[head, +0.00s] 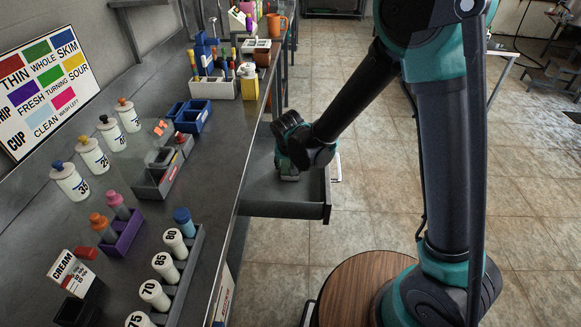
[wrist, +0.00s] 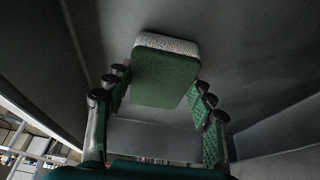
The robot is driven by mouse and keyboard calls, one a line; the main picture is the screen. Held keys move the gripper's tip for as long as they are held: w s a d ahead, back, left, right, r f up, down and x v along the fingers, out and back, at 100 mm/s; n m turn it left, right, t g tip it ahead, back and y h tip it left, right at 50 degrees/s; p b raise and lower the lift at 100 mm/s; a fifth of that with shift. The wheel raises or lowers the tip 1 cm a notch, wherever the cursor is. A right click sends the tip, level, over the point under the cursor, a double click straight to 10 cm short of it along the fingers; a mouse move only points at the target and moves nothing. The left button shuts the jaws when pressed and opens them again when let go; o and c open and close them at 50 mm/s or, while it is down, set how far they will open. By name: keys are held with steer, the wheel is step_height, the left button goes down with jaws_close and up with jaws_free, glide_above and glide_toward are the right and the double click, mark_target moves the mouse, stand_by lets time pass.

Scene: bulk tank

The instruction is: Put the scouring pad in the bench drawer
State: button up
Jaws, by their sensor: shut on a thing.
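The bench drawer (head: 258,209) is pulled out from the right side of the bench. My gripper (head: 289,172) points down inside the drawer, over its grey floor. In the wrist view my gripper (wrist: 160,88) is shut on the scouring pad (wrist: 165,78), a green block with a pale, rough layer on one side. The pad sits between the finger pads, in front of the grey drawer floor. I cannot tell whether it touches that floor. In the head view the pad is mostly hidden by my gripper.
The bench top (head: 150,228) holds several numbered bottles, a purple rack (head: 124,232), a grey rack (head: 182,268) and blue bins (head: 193,117). A colour-labelled sign (head: 42,88) leans at the left. A round wooden stool top (head: 350,290) stands near the front. Tiled floor lies open beyond the drawer.

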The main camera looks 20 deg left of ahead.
steer(key=shift+f, duration=0.15)
steer(key=o, duration=1.3)
steer(key=v, duration=1.2)
steer(key=shift+s, duration=0.1)
